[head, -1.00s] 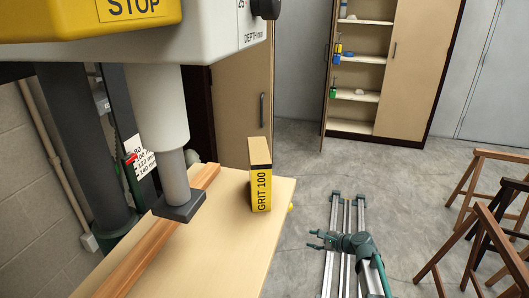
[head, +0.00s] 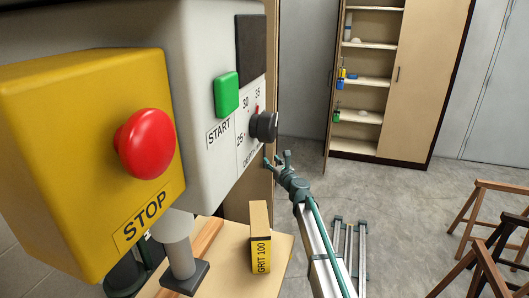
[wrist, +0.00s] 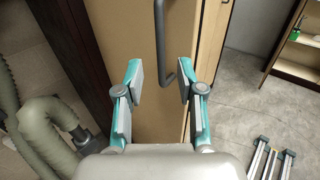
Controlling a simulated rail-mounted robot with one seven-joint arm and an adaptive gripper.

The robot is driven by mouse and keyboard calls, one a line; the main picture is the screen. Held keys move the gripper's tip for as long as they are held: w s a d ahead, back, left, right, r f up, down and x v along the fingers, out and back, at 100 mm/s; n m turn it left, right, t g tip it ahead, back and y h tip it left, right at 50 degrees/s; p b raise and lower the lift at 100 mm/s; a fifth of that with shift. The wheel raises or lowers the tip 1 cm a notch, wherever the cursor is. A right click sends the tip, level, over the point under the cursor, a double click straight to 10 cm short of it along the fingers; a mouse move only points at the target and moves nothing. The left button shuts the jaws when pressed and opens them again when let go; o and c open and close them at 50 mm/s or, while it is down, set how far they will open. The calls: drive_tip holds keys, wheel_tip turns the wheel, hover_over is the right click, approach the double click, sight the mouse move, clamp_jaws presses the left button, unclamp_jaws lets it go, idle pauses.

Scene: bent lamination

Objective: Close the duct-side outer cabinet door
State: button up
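A tan cabinet door (wrist: 115,35) with a dark grey bar handle (wrist: 160,22) fills the middle of the wrist view, beside a thick greenish duct (wrist: 48,125). I cannot tell how far the door stands open. My gripper (wrist: 160,83) is open and empty, with its fingers spread on both sides of the handle's lower end; I cannot tell whether they touch it. There the machine hides most of the near cabinet (head: 271,75).
A yellow box with a red stop button (head: 145,145) and a grey machine head block the left. A grit box (head: 260,240) stands on the wooden table (head: 222,280). A far cabinet (head: 425,80) has open shelves.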

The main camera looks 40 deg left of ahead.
sight(264, 152)
drive_tip(key=p+x, duration=0.1)
drive_tip(key=x, duration=0.7)
drive_tip(key=shift+w+a+p, duration=0.15)
drive_tip(key=shift+a+p, duration=0.05)
drive_tip(key=shift+p, duration=0.15)
clamp_jaws()
